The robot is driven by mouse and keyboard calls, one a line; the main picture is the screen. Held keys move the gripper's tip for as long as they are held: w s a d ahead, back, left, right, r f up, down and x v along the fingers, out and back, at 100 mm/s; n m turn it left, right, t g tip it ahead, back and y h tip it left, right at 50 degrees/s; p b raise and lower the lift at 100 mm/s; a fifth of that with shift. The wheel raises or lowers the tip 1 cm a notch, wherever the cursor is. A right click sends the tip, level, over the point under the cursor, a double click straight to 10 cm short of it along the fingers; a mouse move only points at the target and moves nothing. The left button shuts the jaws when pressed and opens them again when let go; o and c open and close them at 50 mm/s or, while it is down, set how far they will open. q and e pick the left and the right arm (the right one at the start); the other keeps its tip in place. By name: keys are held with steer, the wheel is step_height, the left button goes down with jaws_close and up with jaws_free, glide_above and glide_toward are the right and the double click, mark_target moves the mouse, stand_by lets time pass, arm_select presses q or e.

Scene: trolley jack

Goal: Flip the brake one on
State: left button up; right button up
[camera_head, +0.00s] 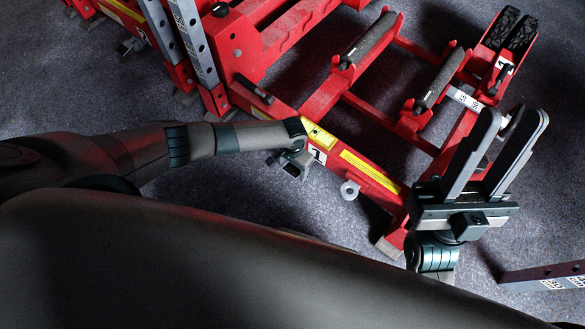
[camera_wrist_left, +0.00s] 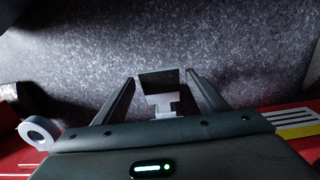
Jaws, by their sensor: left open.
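The red trolley jack (camera_head: 330,95) stands on the grey carpet, with a "1" label on its near rail. A small grey bracket-like part with a dark square face, which looks like the brake, sticks out below that label (camera_head: 290,168). My left gripper (camera_head: 293,150) is at this part; its fingers are mostly hidden in the head view. In the left wrist view its fingers (camera_wrist_left: 160,80) are open, and the brake part (camera_wrist_left: 161,92) lies between them with gaps on both sides. My right gripper (camera_head: 513,118) is open, fingers pointing up, with nothing seen held.
A grey ring (camera_head: 349,190) juts from the near rail beside the brake part; it also shows in the left wrist view (camera_wrist_left: 38,132). Another "1" label is near the black pads (camera_head: 509,30). A grey bar (camera_head: 545,275) is at lower right. Carpet is clear below the near rail.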

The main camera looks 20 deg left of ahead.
arm_select(q)
steer(key=c, duration=1.5)
